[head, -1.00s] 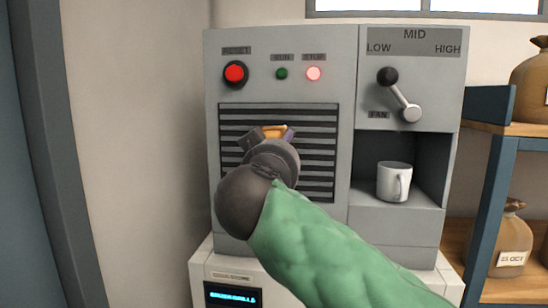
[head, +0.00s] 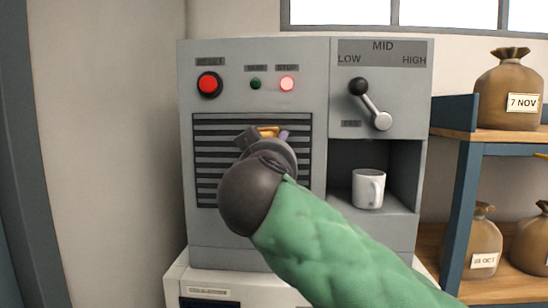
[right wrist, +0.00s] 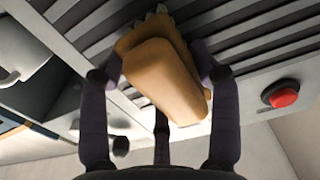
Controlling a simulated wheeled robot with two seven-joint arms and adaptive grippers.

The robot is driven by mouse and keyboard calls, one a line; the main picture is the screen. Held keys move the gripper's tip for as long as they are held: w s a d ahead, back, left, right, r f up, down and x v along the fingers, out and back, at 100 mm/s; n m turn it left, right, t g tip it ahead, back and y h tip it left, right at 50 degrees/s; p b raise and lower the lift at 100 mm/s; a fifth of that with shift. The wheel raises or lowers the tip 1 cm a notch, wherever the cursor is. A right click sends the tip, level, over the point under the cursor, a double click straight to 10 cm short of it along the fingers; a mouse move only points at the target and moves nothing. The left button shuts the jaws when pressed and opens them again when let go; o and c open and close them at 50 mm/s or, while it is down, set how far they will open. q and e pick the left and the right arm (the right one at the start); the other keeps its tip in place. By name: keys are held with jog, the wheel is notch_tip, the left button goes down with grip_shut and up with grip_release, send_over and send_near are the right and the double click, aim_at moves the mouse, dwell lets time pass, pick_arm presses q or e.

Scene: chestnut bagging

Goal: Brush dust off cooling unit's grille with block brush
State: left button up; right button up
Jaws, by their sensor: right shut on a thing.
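The cooling unit (head: 225,228) is a grey cabinet with a dark slatted grille (head: 300,125) on its front left; the grille also shows in the right wrist view (right wrist: 255,40). My right gripper (head: 268,137), its arm sleeved in green, is in front of the grille and hides much of it. In the right wrist view, my right gripper (right wrist: 160,85) is shut on the tan block brush (right wrist: 165,80). The brush's bristle side faces the slats; I cannot tell whether it touches. No dust can be made out. My left gripper is not in view.
A red button (head: 209,84), a green lamp (head: 256,84) and a lit lamp (head: 287,84) sit above the grille. A fan lever (head: 371,105) is at the right, over a niche with a white mug (head: 368,188). Sacks (head: 510,90) stand on a shelf (head: 455,210) at the right.

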jog(key=shift+w+a+p, duration=0.2)
jog(key=shift+a+p, duration=0.9)
jog(key=shift+a, duration=4.65)
jog(key=shift+f, duration=0.1)
jog(key=shift+s+b, duration=0.4)
jog(key=shift+s, duration=0.15)
jog(key=b, duration=0.2)
send_near(219, 152)
jog(key=shift+w, duration=0.15)
jog(key=shift+s+a+b, duration=0.1)
jog(key=shift+s+b, duration=0.55)
jog(key=shift+s, duration=0.85)
